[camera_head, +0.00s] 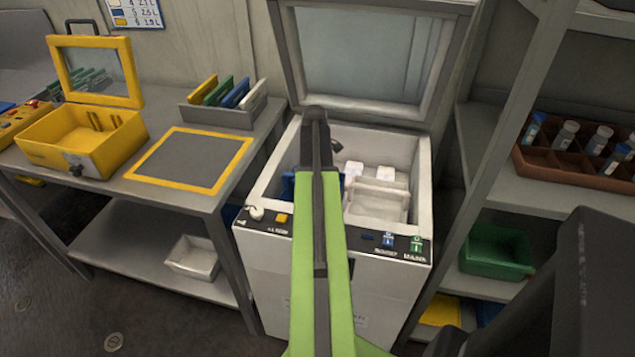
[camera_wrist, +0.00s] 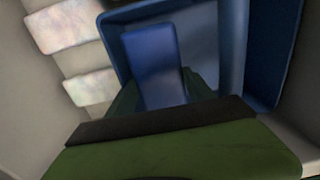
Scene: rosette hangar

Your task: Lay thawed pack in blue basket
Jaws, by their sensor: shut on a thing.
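A plain blue pack (camera_wrist: 152,55) shows in the wrist view, a flat slab gripped at its lower end. My gripper (camera_wrist: 165,98) is shut on it, with its green fingers partly hidden behind my dark wrist edge. The pack is over or inside the blue basket (camera_wrist: 272,60); I cannot tell whether it touches the floor of it. In the head view only small strips of the basket (camera_head: 288,187) show beside my arm, inside the open white chest freezer (camera_head: 425,185). My arm hides the gripper and the pack there.
Pale frosted packs (camera_wrist: 62,27) lie left of the basket in the wrist view. A white basket (camera_head: 376,200) stands in the freezer's right half. The raised lid (camera_head: 438,70) is behind. A bench with a yellow-framed mat (camera_head: 190,160) is left; a shelf (camera_head: 590,185) is right.

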